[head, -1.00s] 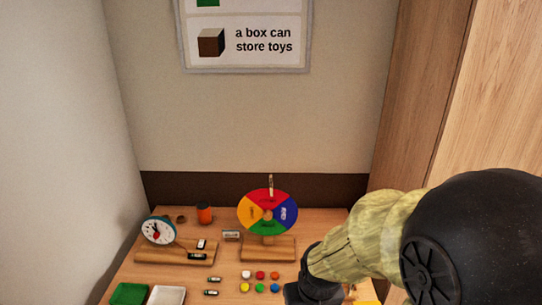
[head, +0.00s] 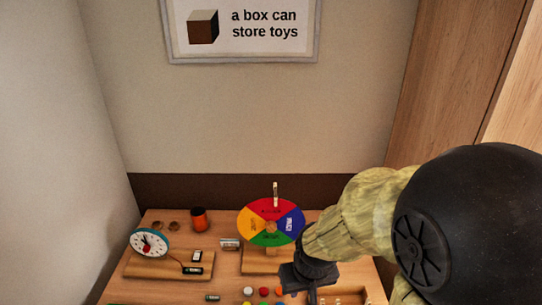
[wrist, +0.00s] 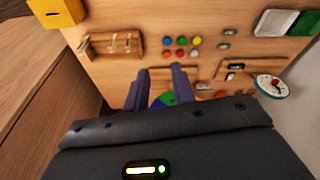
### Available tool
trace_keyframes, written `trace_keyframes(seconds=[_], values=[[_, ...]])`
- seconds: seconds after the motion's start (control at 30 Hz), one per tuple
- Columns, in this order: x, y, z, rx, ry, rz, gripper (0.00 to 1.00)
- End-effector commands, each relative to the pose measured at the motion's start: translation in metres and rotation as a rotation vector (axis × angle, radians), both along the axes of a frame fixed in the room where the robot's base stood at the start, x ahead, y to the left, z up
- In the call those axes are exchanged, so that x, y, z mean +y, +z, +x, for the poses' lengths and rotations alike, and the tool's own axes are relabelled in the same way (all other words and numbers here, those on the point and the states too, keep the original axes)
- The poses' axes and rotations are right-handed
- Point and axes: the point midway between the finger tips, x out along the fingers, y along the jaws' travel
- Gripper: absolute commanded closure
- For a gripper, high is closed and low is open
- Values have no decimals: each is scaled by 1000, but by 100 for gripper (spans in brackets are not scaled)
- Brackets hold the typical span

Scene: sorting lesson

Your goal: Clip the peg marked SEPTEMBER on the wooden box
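A wooden box (head: 362,297) with several pale pegs in it shows at the bottom of the head view, cut off by the edge. In the wrist view the wooden box (wrist: 88,48) is at the upper left. A pale peg (head: 276,194) stands at the top of a four-colour wheel (head: 252,212). Small dark pieces with pale labels, one of them a labelled piece (head: 193,270), lie left of the wheel. I cannot read SEPTEMBER on any peg. My gripper (wrist: 160,72) is open and empty above the table, its fingers apart; it also shows in the head view (head: 312,288).
A clock (head: 149,243) on a wooden stand and an orange cup (head: 199,219) are at the left. Coloured buttons (wrist: 182,40) sit mid-table. A yellow slotted box (wrist: 57,12) and a white tray (wrist: 275,22) lie at the table's edges. A wall is behind.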

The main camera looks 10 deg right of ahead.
Motion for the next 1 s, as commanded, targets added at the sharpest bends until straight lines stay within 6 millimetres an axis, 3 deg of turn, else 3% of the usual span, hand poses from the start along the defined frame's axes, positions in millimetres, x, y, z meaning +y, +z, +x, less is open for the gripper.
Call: trace_keyframes(seconds=[0.37,0.53,0.67,1.0], values=[[0,1,0,0,-3,1,75],[0,17,21,11,-80,18,75],[0,42,60,34,-250,52,75],[0,103,188,111,-886,137,75]])
